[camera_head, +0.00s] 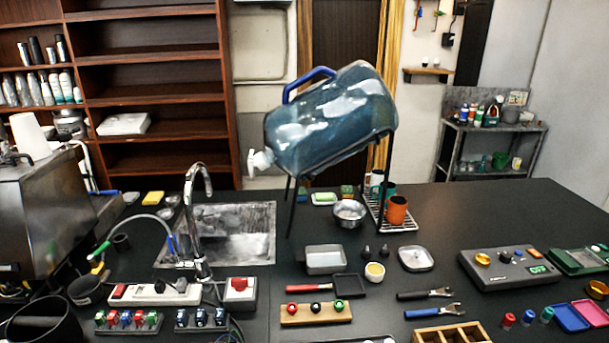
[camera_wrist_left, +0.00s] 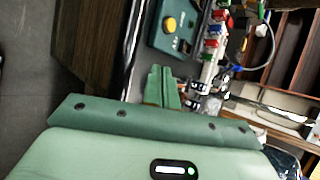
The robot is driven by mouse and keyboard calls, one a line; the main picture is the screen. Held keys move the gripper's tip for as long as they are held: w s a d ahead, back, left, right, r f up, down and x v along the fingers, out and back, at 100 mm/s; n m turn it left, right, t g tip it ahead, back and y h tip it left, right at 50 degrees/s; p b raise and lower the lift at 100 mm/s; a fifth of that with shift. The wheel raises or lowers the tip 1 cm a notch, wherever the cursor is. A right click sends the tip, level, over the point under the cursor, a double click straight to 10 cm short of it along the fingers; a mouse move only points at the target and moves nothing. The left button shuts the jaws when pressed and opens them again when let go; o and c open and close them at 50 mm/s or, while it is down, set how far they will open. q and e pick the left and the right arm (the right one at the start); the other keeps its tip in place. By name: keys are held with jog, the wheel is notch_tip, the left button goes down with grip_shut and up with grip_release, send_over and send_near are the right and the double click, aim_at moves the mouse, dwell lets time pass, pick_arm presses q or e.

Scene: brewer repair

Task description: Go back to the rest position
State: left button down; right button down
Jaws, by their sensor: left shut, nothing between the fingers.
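My left gripper (camera_wrist_left: 160,72) shows in the left wrist view. Its green fingers are together with nothing between them, in front of the dark counter's edge. A dark green box with a yellow round button (camera_wrist_left: 171,24) is beyond the fingertips. No gripper or arm shows in the head view, and my right gripper is in neither view.
A black counter (camera_head: 350,240) carries a sink (camera_head: 243,225) with a tap (camera_head: 200,200), a power strip (camera_head: 155,293), a control box (camera_head: 505,270) and several small tools. A large blue water bottle (camera_head: 335,120) lies tilted on a stand. A steel brewer (camera_head: 50,215) stands at left.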

pick_arm(q)
jog(key=s+r+n+h, duration=0.2)
jog(key=s+r+n, duration=0.2)
jog(key=s+n, duration=0.45)
jog(key=s+d+f+m+g+h+b, duration=0.1)
jog(key=s+d+f+g+h, duration=0.15)
jog(key=f, duration=1.15)
jog(key=s+d+f+g+h+b, duration=0.1)
jog(key=s+d+f+b, duration=0.2)
jog(key=f, duration=1.1)
jog(key=s+f+n+g+h, duration=0.1)
jog(key=s+f+n+g, duration=0.1)
jog(key=s+f, duration=1.6)
jog(key=s+n+b, duration=0.1)
jog(key=s, duration=0.1)
jog(key=shift+s+a, duration=0.15)
jog(key=shift+s, duration=0.15)
jog(key=shift+a+f+g, duration=0.1)
jog(key=shift+g, duration=0.25)
